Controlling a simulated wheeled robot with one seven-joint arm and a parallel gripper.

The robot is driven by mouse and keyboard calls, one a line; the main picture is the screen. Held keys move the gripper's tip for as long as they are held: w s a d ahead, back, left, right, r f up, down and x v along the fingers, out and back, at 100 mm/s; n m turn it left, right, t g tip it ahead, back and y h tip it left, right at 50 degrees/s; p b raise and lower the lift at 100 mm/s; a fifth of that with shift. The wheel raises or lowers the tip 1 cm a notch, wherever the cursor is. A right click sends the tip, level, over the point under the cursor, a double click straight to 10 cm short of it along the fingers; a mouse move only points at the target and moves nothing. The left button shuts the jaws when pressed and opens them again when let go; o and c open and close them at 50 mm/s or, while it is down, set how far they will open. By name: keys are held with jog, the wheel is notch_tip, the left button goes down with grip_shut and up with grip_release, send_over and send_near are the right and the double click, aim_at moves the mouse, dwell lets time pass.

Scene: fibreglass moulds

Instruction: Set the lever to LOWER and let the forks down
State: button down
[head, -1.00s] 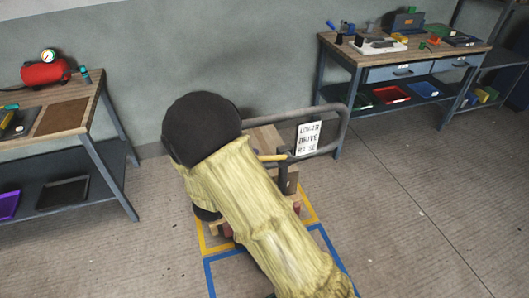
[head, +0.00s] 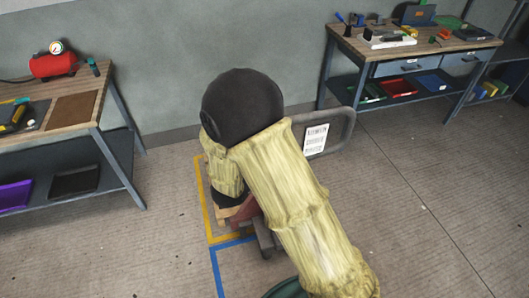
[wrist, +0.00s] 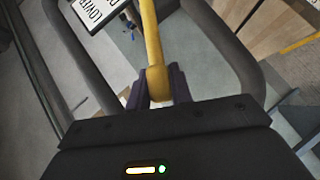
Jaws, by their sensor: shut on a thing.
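In the wrist view the yellow lever (wrist: 150,45) runs down between the two dark fingers of my gripper (wrist: 157,82), which is shut on its rounded end. The label plate (wrist: 92,10) beside it shows the word LOWER. In the head view my arm hides my gripper, the lever and most of the truck. The grey handle loop (head: 347,126) and the white label plate (head: 315,139) show right of my arm; the print is too small to read there. The forks cannot be made out, so their height cannot be told.
Yellow and blue floor lines (head: 202,205) mark the ground around the truck. A workbench (head: 98,115) with a red compressor (head: 52,64) stands left, and another bench (head: 350,46) stands back right. Wooden blocks (wrist: 268,22) show in the wrist view. The right floor is clear.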

jog(key=c, duration=1.5)
grip_release()
jog(key=b+v, duration=0.1)
jog(key=v, duration=1.6)
jog(key=shift+s+a, duration=0.1)
jog(key=shift+s, duration=0.1)
